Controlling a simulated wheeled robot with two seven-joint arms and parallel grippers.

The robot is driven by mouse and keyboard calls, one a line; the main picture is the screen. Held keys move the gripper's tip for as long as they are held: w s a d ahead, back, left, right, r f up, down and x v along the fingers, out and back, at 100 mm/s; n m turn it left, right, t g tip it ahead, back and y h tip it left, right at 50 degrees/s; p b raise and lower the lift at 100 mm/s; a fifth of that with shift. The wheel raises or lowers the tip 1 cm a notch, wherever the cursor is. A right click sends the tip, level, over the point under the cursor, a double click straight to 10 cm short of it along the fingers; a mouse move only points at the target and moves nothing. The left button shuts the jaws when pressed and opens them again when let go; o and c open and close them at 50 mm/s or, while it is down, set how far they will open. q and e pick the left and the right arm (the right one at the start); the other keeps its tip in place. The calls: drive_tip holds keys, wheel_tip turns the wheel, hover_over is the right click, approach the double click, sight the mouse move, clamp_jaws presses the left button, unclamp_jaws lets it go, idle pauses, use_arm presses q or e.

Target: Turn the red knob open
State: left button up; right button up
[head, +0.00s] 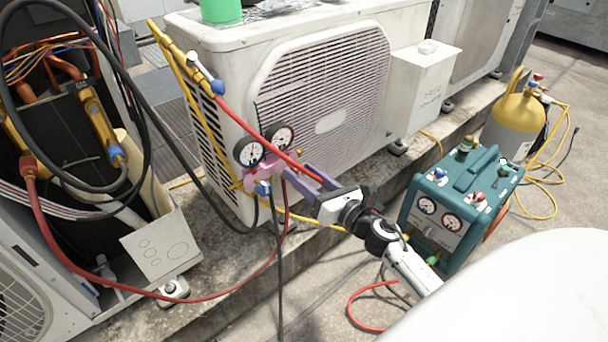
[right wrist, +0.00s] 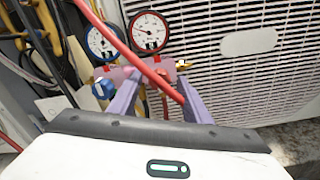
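The gauge manifold (head: 262,170) is pinkish, with two round dials, and hangs at the front left corner of the white condenser. Its blue knob (head: 263,188) faces me on the left and also shows in the right wrist view (right wrist: 103,88). The red knob (right wrist: 158,75) shows partly in the right wrist view, behind a red hose and between my fingers; in the head view I cannot make it out. My right gripper (head: 293,171) has its purple fingers spread at the manifold; the right wrist view (right wrist: 160,85) shows them apart. Contact is unclear. My left gripper is out of view.
A red hose (head: 240,120) crosses in front of the manifold and fingers. The condenser (head: 330,80) stands close behind. A teal recovery unit (head: 470,205) and a yellow cylinder (head: 510,120) stand at right. An opened unit with cables is at left.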

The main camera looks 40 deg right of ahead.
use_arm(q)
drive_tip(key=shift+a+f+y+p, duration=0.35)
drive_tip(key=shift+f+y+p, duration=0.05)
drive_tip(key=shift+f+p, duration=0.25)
use_arm(e)
drive_tip(key=s, duration=1)
drive_tip(key=shift+s+d, duration=0.15)
drive_tip(key=shift+d, duration=0.25)
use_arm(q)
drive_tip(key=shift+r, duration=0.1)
